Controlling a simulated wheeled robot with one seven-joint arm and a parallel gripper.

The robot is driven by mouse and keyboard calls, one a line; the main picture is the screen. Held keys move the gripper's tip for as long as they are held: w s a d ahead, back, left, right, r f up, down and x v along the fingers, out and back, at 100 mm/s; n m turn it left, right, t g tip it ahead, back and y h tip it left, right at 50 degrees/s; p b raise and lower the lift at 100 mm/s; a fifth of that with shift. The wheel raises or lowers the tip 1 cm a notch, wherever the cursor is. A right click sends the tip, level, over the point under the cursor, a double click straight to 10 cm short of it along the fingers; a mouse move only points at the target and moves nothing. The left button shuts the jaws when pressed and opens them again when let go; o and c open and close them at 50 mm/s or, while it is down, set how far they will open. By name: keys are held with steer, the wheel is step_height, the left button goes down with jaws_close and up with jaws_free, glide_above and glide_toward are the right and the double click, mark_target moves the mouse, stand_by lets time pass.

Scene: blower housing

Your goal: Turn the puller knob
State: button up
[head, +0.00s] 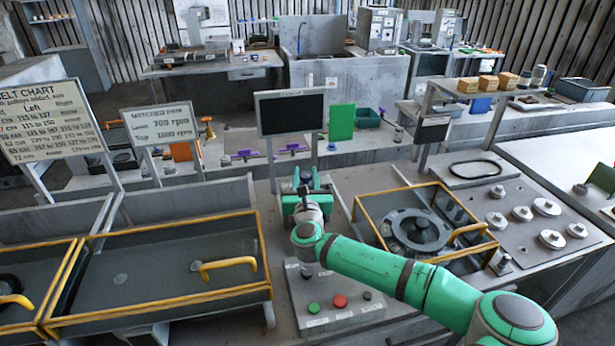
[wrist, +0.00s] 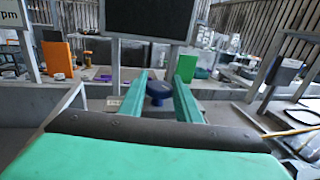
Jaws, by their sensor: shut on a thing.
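A dark blue round knob (wrist: 158,91), which I take for the puller knob, stands between the two green fingers of my gripper (wrist: 160,80) in the wrist view. My gripper is shut on it. In the head view my gripper (head: 306,185) is above the middle of the bench, in front of the dark screen. The knob is mostly hidden there by my wrist and fingers.
A control box with green and red buttons (head: 340,301) sits below my wrist. A yellow-framed guard (head: 487,248) around a round housing is on the right. A yellow-framed cover (head: 160,317) is on the left. The dark screen (head: 291,113) stands close behind my gripper.

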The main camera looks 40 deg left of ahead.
mark_target(306, 175)
steer(key=shift+m+t+h, duration=0.7)
steer(key=shift+m+h, duration=0.2)
steer(key=shift+h, duration=0.3)
steer(key=shift+r, duration=0.1)
steer(key=o, duration=1.1)
steer(key=shift+c, duration=0.2)
steer(key=shift+r, duration=0.3)
step_height(306, 175, up, 2)
steer(key=shift+r, duration=0.25)
steer(key=s+d+r, duration=0.7)
steer(key=s+r, duration=0.2)
steer(key=s, duration=0.2)
steer(key=shift+s+d+r, duration=0.25)
steer(key=shift+s+r, duration=0.15)
